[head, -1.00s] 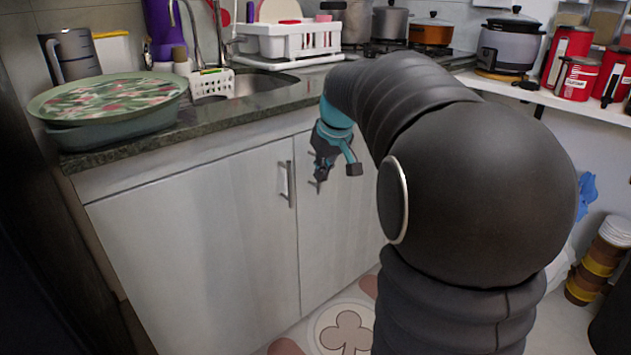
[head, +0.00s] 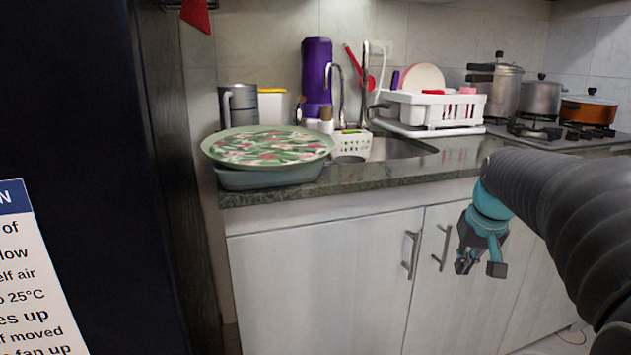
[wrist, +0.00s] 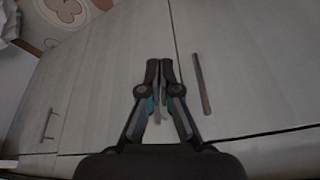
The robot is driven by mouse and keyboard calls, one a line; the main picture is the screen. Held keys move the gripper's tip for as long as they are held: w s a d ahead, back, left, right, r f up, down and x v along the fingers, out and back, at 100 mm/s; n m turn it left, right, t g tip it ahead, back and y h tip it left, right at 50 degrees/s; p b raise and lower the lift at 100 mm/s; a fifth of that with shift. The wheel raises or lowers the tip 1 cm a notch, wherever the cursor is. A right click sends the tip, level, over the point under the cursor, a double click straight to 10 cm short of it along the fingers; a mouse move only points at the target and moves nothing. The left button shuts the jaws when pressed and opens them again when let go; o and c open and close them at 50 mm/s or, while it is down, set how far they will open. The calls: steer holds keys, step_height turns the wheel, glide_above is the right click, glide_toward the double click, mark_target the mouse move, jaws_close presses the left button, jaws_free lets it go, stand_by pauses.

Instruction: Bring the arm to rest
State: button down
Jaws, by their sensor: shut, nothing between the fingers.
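My gripper (head: 480,264) hangs below the counter edge, in front of the white cabinet doors (head: 320,285), at the right of the head view. My dark arm reaches in from the right edge to it. In the wrist view my gripper (wrist: 159,64) points at the cabinet doors, and its two fingertips are together with nothing between them. A metal door handle (wrist: 201,85) is just right of the fingers in that view. I cannot tell whether the fingers touch the door.
A dark stone counter (head: 380,178) carries a floral-lidded tub (head: 268,150), a sink (head: 385,150), a white dish rack (head: 430,108) and pots on a stove. A dark panel (head: 90,150) stands close on the left, with a printed sign (head: 30,280). The head view shows open space before the cabinets.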

steer(key=s+a+f+n+t, duration=0.1)
steer(key=s+a+f, duration=0.2)
steer(key=s+a, duration=0.4)
steer(key=s+a+f, duration=0.3)
steer(key=s+a, duration=0.4)
steer(key=s, duration=0.8)
steer(key=shift+f+n+t, duration=0.15)
steer(key=shift+n+t, duration=0.25)
